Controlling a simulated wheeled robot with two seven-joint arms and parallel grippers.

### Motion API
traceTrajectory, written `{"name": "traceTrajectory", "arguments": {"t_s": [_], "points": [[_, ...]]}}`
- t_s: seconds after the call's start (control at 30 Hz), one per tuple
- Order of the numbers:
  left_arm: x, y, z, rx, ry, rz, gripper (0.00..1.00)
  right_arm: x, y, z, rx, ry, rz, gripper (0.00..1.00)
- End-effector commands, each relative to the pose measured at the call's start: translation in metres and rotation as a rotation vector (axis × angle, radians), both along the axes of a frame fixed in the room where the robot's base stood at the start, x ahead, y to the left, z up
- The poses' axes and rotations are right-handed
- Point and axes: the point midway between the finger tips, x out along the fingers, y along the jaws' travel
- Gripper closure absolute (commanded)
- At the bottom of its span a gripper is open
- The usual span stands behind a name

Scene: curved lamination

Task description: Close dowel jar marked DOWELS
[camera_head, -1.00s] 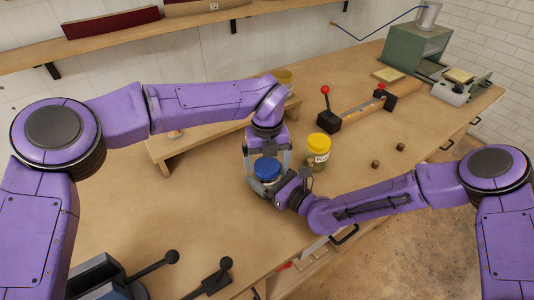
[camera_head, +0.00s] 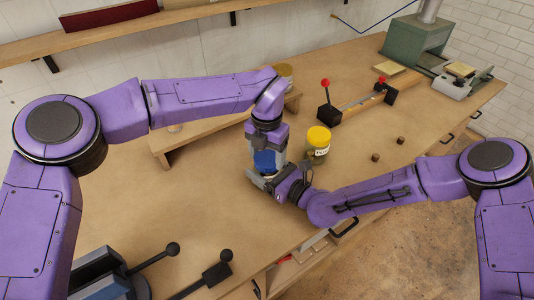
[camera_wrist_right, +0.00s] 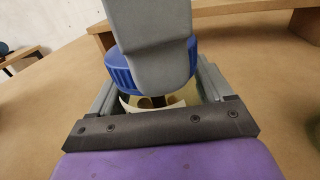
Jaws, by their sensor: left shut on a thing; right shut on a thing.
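A jar with a blue lid (camera_head: 264,161) stands near the middle of the bench. In the right wrist view, the blue lid (camera_wrist_right: 120,70) sits at the top of the clear jar (camera_wrist_right: 190,97), which has a pale label and brown pieces inside. Whether the lid is fully seated is hard to tell. My left gripper (camera_head: 265,158) comes from above and is shut on the lid, one finger hiding its middle in the wrist view. My right gripper (camera_wrist_right: 155,105) is shut around the jar body from the near right side. No wording on its label is legible.
A yellow-lidded jar (camera_head: 318,138) stands just right of the grippers. Two small brown blocks (camera_head: 397,142) lie farther right. A clamp with red knobs (camera_head: 355,104) lies behind. A low wooden riser (camera_head: 180,151) is at left, and black-handled tools (camera_head: 205,280) are at front left.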

Motion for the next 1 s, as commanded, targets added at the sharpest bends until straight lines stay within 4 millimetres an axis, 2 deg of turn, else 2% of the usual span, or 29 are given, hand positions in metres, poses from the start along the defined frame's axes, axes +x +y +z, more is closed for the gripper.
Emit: {"name": "traceTrajectory", "arguments": {"t_s": [0.07,0.1,0.17,0.2,0.47,0.8,1.0], "points": [[0.0,0.0,0.0,0.0,-0.001,0.003,0.66,0.0,0.0,0.0,0.0,0.0,0.0,1.0],[0.0,0.0,0.0,0.0,-0.001,0.004,0.27,0.0,0.0,0.0,0.0,0.0,0.0,1.0],[0.0,0.0,0.0,0.0,-0.001,0.004,0.07,0.0,0.0,0.0,0.0,0.0,0.0,1.0],[0.0,0.0,0.0,0.0,-0.001,0.004,0.04,0.0,0.0,0.0,0.0,0.0,0.0,1.0],[0.0,0.0,0.002,0.0,-0.001,0.005,0.04,0.0,0.0,0.0,0.0,0.0,0.0,1.0],[0.0,0.0,0.043,0.0,-0.001,0.006,0.04,0.0,0.0,0.0,0.0,0.0,0.0,1.0],[0.0,0.0,0.046,0.0,-0.001,0.006,0.04,0.0,0.0,0.0,0.001,-0.001,0.0,1.0]]}}
